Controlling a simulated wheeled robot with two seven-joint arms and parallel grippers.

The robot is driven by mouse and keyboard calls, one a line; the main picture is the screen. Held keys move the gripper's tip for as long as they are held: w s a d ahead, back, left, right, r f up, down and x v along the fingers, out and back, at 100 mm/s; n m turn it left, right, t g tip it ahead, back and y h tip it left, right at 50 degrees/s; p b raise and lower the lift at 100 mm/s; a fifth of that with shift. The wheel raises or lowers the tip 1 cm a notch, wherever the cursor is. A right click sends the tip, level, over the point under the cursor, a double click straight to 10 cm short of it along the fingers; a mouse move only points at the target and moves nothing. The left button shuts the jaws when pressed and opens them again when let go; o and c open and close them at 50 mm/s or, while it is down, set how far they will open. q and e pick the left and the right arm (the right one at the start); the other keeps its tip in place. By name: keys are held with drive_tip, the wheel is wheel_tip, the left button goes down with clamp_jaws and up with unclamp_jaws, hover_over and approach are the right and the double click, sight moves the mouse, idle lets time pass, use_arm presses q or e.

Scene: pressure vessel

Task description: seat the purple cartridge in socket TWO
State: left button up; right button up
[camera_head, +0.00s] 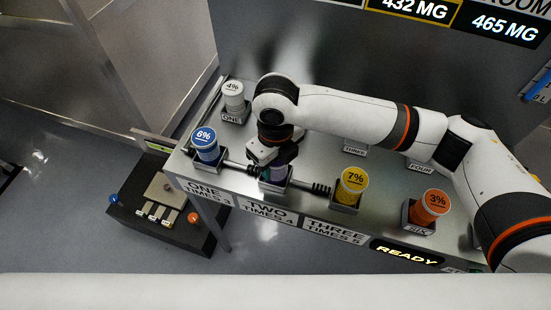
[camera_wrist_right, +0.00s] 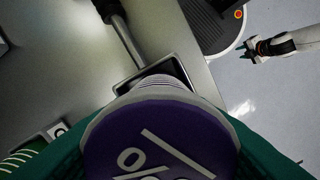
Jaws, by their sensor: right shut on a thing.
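The purple cartridge (camera_wrist_right: 160,148) fills the lower part of the right wrist view, its purple top with a white percent sign facing the camera. My right gripper (camera_head: 266,154) is shut on it. The socket's rim (camera_wrist_right: 150,72) shows beyond the cartridge in the wrist view. How deep the cartridge sits is hidden. My left gripper (camera_wrist_right: 256,49) appears small at the wrist view's upper right, away from the socket.
A blue cartridge (camera_head: 206,145) stands left in socket ONE, a yellow one (camera_head: 351,187) right in socket THREE. An orange cartridge (camera_head: 429,207) stands further right, a white one (camera_head: 233,96) behind. A low dark console (camera_head: 160,205) stands left.

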drive_tip(key=o, duration=1.2)
drive_tip(key=shift+f, duration=0.15)
wheel_tip(320, 180, up, 12)
drive_tip(key=shift+r+b, duration=0.2)
drive_tip(key=shift+b, duration=0.7)
